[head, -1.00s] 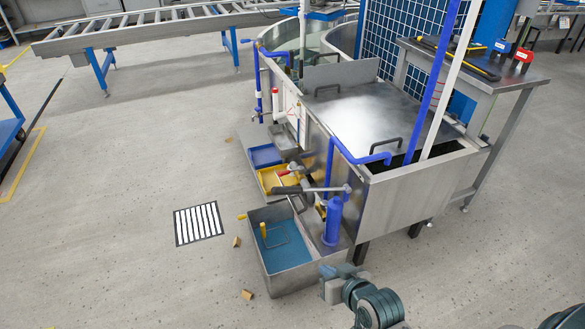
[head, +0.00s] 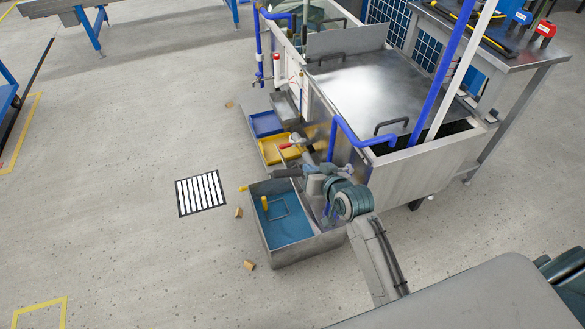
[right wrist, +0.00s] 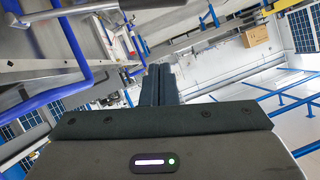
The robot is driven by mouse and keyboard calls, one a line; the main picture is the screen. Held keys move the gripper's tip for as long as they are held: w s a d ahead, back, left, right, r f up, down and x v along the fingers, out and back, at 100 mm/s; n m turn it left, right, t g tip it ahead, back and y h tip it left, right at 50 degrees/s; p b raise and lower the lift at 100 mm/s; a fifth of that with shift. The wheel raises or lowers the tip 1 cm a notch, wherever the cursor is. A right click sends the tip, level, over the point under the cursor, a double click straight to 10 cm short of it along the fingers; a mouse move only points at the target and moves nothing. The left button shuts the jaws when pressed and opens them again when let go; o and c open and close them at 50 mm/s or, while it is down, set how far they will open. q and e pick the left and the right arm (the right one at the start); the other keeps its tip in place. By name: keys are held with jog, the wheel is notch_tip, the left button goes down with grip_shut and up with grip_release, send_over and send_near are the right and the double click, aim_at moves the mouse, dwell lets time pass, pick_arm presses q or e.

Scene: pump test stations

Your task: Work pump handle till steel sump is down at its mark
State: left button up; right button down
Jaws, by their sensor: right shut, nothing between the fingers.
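The steel sump (head: 302,245) is an open rectangular bin on the floor beside the wash tank, with blue liquid (head: 290,222) inside. A thin metal piece with a yellow end (head: 265,203) stands in it. I cannot make out a level mark. The pump handle (head: 285,172) is a grey lever with a dark grip, reaching left over the sump's far end. My right gripper (head: 334,171) is by the pump, near the handle's right part; its wrist hides most of the blue pump body. In the right wrist view its fingers (right wrist: 159,84) are together and empty. My left gripper is out of view.
The steel tank (head: 425,172) with blue pipes stands close right of the gripper. Yellow (head: 282,150) and blue (head: 265,124) trays sit behind the sump. A striped floor grate (head: 201,193) and small wooden blocks lie left. Open floor is at the left and front.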

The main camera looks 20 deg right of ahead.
send_over(295, 173)
notch_tip(295, 173, down, 4)
jog(key=shift+r, duration=0.1)
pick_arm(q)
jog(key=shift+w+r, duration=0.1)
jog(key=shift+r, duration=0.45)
pick_arm(e)
jog(key=f, duration=0.2)
jog(key=s+a+f, duration=0.1)
jog(key=f, duration=0.1)
jog(key=shift+a, duration=0.1)
jog(key=shift+r, duration=0.1)
